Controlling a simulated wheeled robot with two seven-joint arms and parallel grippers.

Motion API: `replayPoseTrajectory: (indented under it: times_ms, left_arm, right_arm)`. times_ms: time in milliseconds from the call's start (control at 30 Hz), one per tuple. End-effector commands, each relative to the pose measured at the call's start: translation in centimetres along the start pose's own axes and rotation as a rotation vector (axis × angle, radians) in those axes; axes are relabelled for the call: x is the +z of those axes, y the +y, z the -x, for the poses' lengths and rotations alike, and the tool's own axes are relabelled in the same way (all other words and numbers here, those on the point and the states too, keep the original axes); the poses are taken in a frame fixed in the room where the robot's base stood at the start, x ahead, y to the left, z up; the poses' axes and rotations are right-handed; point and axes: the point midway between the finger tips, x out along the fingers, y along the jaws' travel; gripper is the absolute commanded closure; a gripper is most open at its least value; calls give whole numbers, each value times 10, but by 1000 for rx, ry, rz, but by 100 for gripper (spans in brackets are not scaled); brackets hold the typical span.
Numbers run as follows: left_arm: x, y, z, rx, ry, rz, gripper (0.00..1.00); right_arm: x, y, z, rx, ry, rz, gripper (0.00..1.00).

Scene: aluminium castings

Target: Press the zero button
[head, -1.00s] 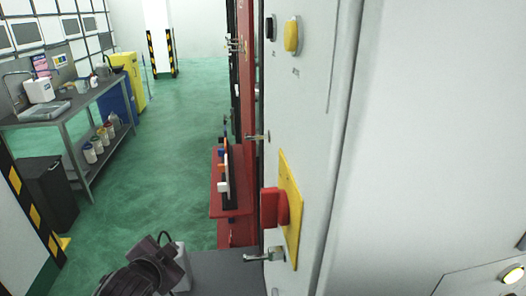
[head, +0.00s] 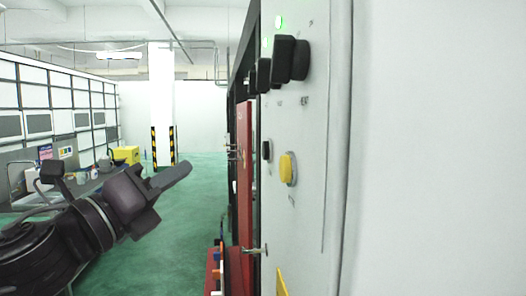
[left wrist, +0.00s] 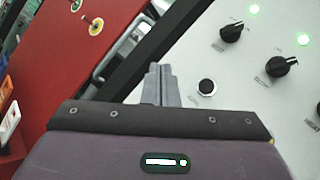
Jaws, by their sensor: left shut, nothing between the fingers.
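A grey-white control panel (head: 315,130) stands edge-on right of centre in the head view. It carries a black push button (head: 266,151) and a larger yellow button (head: 288,168). The labels are too small to read, so I cannot tell which is the zero button. My left gripper (head: 188,169) is shut and empty, left of the panel and apart from it, pointing toward it. In the left wrist view the shut fingers (left wrist: 160,72) are left of a round black button (left wrist: 207,87) on the white panel. My right gripper is not in view.
Black rotary knobs (head: 290,59) stick out above the buttons, with green lamps (head: 278,22) over them. A metal handle (head: 254,250) juts out lower down. A red cabinet (head: 245,175) stands behind the panel. The green floor (head: 190,220) left of it is open.

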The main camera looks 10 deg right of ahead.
Motion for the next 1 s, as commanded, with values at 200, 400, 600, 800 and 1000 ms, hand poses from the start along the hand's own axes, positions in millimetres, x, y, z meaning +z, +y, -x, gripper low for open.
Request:
replayPoseTrajectory:
  times_ms: [200, 400, 600, 800, 1000]
  left_arm:
    - [14, -29, 6, -49, 23, -173, 100]
    - [16, -33, 7, -57, 27, -197, 100]
    - [16, -32, 7, -56, 27, -194, 100]
    - [10, -37, 0, -57, 27, -192, 100]
    - [-6, -50, -18, -59, 28, -190, 100]
  right_arm:
    - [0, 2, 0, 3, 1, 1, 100]
    - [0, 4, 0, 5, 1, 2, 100]
    - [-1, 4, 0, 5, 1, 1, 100]
    - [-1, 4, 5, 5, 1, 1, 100]
    - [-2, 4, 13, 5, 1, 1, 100]
